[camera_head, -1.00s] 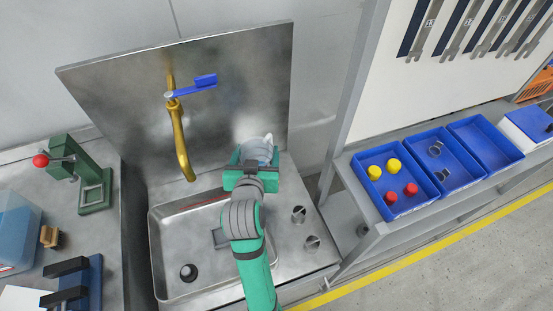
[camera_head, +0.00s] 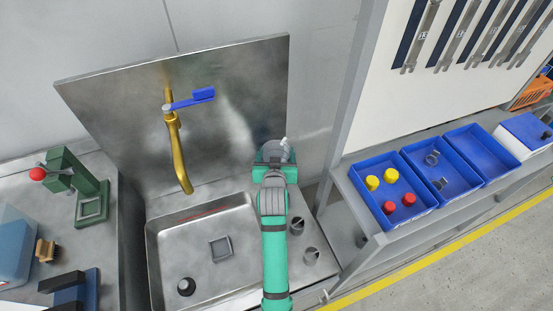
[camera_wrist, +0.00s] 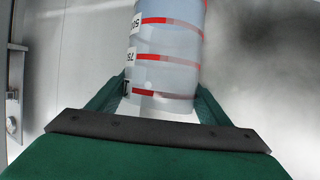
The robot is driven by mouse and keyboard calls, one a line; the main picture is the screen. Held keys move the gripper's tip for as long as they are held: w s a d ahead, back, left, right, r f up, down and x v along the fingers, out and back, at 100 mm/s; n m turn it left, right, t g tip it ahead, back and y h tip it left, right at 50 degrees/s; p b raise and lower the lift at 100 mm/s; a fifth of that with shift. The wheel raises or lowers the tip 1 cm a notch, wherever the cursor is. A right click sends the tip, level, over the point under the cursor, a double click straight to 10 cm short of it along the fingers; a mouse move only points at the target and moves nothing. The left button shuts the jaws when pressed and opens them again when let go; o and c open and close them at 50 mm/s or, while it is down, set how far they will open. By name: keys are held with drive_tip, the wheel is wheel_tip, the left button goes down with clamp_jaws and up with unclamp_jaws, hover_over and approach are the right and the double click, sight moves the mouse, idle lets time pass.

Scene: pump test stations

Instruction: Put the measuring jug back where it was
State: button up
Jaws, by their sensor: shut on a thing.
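The measuring jug (camera_wrist: 165,60) is a clear jug with red bands and dark markings, seen close up in the wrist view between the green fingers. In the head view only the top part of the jug (camera_head: 276,150) shows beyond my gripper (camera_head: 271,170). My gripper is shut on the jug, and its fingers also show in the wrist view (camera_wrist: 160,105). It is over the right side of the sink unit (camera_head: 240,198), near the metal backsplash. My gripper and arm hide the jug's lower part in the head view, so I cannot tell whether it touches the counter.
A brass tap (camera_head: 177,150) with a blue lever rises behind the basin (camera_head: 190,245). Round metal pieces (camera_head: 311,254) sit on the sink's right ledge. A shelf with blue bins (camera_head: 392,186) stands to the right. A green press (camera_head: 85,190) is on the left bench.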

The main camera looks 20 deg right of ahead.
drive_tip(key=shift+w+d+f, duration=0.1)
drive_tip(key=shift+f, duration=1.6)
drive_tip(key=o, duration=2.1)
drive_tip(key=shift+f, duration=0.1)
drive_tip(key=shift+c, duration=0.2)
approach(277, 154)
drive_tip(key=v, duration=0.6)
drive_tip(key=shift+w, duration=0.1)
